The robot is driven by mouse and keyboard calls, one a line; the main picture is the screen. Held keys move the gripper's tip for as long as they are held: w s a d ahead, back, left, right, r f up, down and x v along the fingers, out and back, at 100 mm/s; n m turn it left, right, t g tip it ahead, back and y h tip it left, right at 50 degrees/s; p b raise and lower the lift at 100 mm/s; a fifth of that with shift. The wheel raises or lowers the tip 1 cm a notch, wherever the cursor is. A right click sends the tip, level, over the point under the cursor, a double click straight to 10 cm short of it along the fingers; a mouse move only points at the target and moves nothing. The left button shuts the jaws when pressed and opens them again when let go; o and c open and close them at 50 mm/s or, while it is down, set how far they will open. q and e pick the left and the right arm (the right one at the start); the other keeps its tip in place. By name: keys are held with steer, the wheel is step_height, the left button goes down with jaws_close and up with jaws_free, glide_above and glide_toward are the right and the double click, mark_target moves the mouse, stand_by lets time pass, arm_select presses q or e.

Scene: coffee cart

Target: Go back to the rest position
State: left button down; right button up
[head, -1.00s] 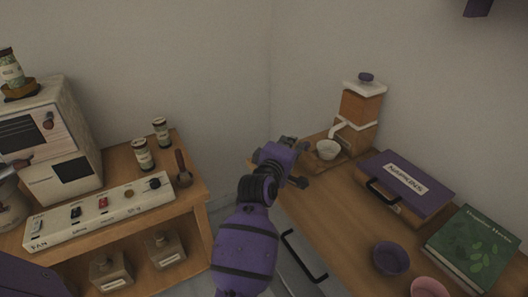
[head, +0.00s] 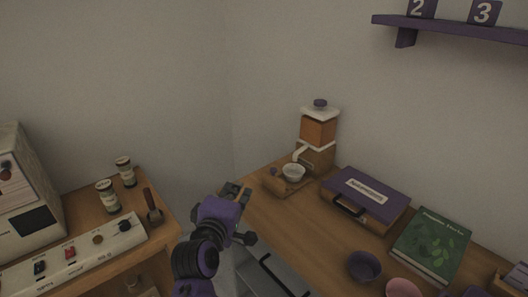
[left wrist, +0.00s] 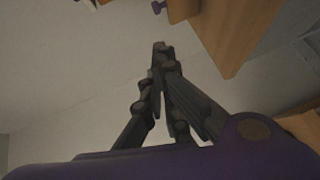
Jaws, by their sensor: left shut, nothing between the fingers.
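My left gripper (head: 235,190) is raised in the gap between the two wooden counters, close to the near left edge of the right counter. In the left wrist view its dark fingers (left wrist: 160,50) meet at the tips with nothing between them. Nothing touches the gripper that I can see. My right gripper does not show in either view.
The right counter (head: 312,238) holds a coffee grinder (head: 318,132), a white bowl (head: 293,172), a purple case (head: 367,196), a green book (head: 432,245) and a purple bowl (head: 364,266). On the left stand a coffee machine (head: 30,185), a switch panel (head: 75,255) and two jars (head: 107,197). A shelf (head: 455,29) hangs above.

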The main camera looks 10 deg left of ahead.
arm_select(q)
steer(key=s+f+m+g+p, duration=0.3)
steer(key=s+f+m, duration=1)
steer(key=f, duration=0.2)
steer(key=s+f+m+g+p, duration=0.1)
steer(key=s+f, duration=0.3)
steer(key=s, duration=0.5)
steer(key=s+f+m+g, duration=0.1)
steer(key=s+f, duration=0.4)
steer(key=s, duration=0.5)
steer(key=s+a+f+m+g+p, duration=0.1)
steer(key=s+f, duration=0.3)
steer(key=s, duration=0.5)
steer(key=shift+s+f+g+p, duration=0.25)
steer(key=shift+g+p, duration=0.1)
steer(key=shift+g, duration=0.55)
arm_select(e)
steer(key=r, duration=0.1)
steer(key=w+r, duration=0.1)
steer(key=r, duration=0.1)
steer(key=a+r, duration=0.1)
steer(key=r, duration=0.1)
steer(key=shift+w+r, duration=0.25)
arm_select(q)
steer(key=shift+w, duration=0.1)
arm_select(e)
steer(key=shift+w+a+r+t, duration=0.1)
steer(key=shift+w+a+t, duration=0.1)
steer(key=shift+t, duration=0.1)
